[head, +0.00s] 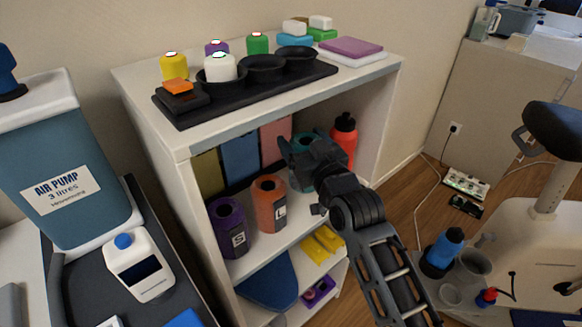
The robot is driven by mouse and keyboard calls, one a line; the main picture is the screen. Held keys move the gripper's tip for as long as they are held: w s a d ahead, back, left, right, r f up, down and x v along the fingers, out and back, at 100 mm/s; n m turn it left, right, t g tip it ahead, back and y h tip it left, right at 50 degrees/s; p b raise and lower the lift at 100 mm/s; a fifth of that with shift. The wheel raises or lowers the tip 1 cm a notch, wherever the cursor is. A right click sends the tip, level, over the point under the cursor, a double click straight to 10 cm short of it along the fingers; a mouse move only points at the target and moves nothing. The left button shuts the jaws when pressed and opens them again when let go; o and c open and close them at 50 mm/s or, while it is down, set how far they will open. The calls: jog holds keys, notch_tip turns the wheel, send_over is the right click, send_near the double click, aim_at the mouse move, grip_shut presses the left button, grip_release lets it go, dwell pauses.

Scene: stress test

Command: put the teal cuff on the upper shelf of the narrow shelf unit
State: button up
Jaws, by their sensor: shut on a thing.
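The narrow shelf unit (183,140) is white, with an upper shelf (257,250) and a lower one inside its open front. The teal cuff (299,183) is in the upper compartment, right of the orange cuff. It looks upright, mostly hidden behind my gripper (298,157), which reaches in from the right and is shut on it. I cannot tell whether its base touches the shelf.
An orange cuff (270,210) and a purple cuff (228,238) stand left of the teal one. A red bottle (344,138) stands close on the right. Yellow items (318,247) lie below. A black tray (180,121) is on top.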

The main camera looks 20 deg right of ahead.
jog(key=shift+f+b, duration=0.35)
jog(key=shift+f, duration=2.6)
jog(key=shift+f, duration=0.1)
jog(key=shift+f, duration=0.15)
jog(key=o, duration=0.9)
jog(key=shift+r, duration=0.25)
jog(key=s, duration=1.2)
jog(key=shift+b, duration=0.35)
